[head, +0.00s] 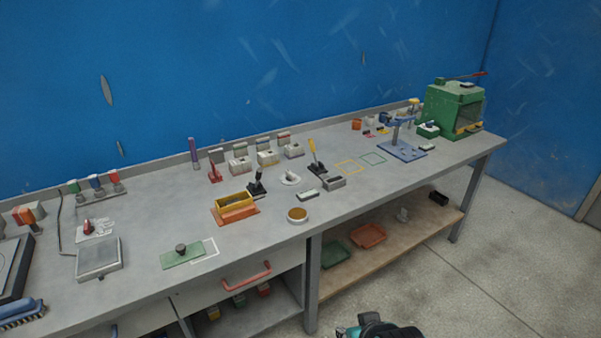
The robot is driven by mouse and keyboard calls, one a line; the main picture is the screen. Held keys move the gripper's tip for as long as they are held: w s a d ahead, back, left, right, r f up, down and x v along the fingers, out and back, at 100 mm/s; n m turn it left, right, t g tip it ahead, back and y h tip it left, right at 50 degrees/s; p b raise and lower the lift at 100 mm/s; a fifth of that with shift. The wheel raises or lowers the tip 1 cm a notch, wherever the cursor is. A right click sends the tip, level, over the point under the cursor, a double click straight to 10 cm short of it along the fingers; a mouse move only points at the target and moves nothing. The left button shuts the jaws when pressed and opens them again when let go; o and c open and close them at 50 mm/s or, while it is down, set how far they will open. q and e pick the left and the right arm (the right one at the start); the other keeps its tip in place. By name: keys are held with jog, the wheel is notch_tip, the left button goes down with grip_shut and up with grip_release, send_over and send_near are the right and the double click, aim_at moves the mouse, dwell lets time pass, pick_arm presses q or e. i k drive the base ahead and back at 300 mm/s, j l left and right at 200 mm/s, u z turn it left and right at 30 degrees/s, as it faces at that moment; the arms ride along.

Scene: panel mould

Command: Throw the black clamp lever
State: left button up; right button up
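The black clamp lever (257,184) stands upright on a small dark base, right behind the orange and yellow mould box (235,207) on the grey bench. Its small size leaves its exact tilt unclear. A second lever with a yellow handle (313,152) and a dark base stands farther right. No gripper fingers show in the head view. A black and teal part at the bottom edge looks like a piece of mine, well apart from the lever.
A red lever clamp (215,168) and several pale blocks stand behind the black lever. A round tan-topped dish (297,215) and a white round piece (289,178) lie to its right. A green plate with a knob (183,255) lies front left.

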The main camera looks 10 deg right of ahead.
aim_at(260, 170)
jog(key=j+z, duration=0.25)
jog(key=j, duration=0.15)
jog(key=k+j+z, duration=0.1)
jog(key=j+z, duration=0.2)
jog(key=k+j+z, duration=0.1)
jog(key=j+z, duration=0.15)
jog(key=j, duration=0.2)
jog(key=k+j+z, duration=0.15)
jog(key=j+z, duration=0.15)
jog(key=k+j, duration=0.2)
jog(key=j, duration=0.2)
jog(key=k+j, duration=0.2)
jog(key=j, duration=0.2)
jog(key=k+j+z, duration=0.1)
jog(key=j, duration=0.3)
jog(key=k+j, duration=0.5)
jog(key=j, duration=0.3)
jog(key=i+l+u, duration=0.15)
jog(key=u, duration=0.25)
jog(key=i+l+u, duration=0.1)
jog(key=u, duration=0.3)
jog(key=l+u, duration=0.35)
jog(key=i+l+u, duration=0.25)
jog(key=l, duration=0.55)
jog(key=l+u, duration=0.25)
jog(key=l, duration=0.55)
jog(key=i+l+u, duration=0.1)
jog(key=l+u, duration=0.15)
jog(key=l, duration=0.65)
